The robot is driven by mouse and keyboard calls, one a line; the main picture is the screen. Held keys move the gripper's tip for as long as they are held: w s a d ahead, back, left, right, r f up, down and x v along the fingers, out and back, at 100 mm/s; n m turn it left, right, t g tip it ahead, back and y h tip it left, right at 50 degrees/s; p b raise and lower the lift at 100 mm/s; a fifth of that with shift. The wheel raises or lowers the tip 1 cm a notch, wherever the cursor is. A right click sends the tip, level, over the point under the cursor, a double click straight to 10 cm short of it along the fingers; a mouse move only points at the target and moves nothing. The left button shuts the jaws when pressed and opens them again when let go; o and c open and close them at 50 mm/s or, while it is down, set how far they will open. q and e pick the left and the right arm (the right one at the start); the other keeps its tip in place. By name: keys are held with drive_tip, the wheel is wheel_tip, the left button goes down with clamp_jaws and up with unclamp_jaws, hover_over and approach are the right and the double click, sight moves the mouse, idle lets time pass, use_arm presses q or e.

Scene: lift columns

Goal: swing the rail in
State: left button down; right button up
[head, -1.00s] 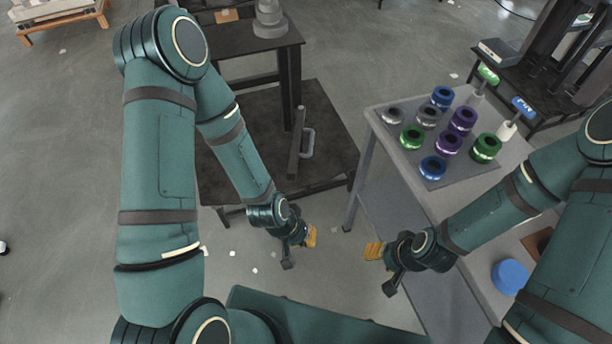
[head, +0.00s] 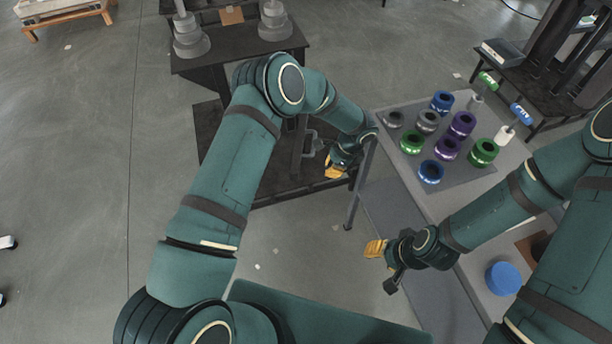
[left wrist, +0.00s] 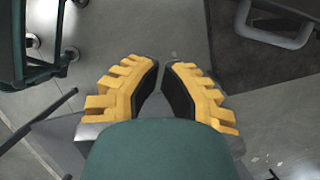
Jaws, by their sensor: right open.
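The rail (head: 298,150) is a dark narrow bar above the low black platform, in the middle of the head view. A grey loop handle (head: 312,140) is on its right side; what looks like the same handle shows at the top right of the left wrist view (left wrist: 272,32). My left gripper (head: 335,168) is just below and right of the handle, apart from it. In the left wrist view its yellow fingers (left wrist: 161,75) have a gap with nothing between them. My right gripper (head: 377,248) is open and empty beside the grey table, far from the rail.
The grey table (head: 455,205) on the right holds several coloured rings (head: 447,147) and a blue disc (head: 503,278). Grey stepped weights (head: 274,22) stand on the black table (head: 236,48) at the back. Open floor (head: 90,180) lies to the left.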

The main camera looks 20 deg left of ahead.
use_arm(q)
drive_tip(key=shift+w+a+r+y, duration=0.25)
drive_tip(key=shift+w+r+y, duration=0.15)
drive_tip(key=shift+w, duration=0.15)
drive_tip(key=shift+f, duration=0.15)
drive_tip(key=s+a+f+b, duration=0.1)
drive_tip(key=a+f, duration=0.6)
drive_tip(key=f, duration=0.2)
drive_tip(key=shift+s+a+b, duration=0.15)
drive_tip(key=shift+a+b, duration=0.15)
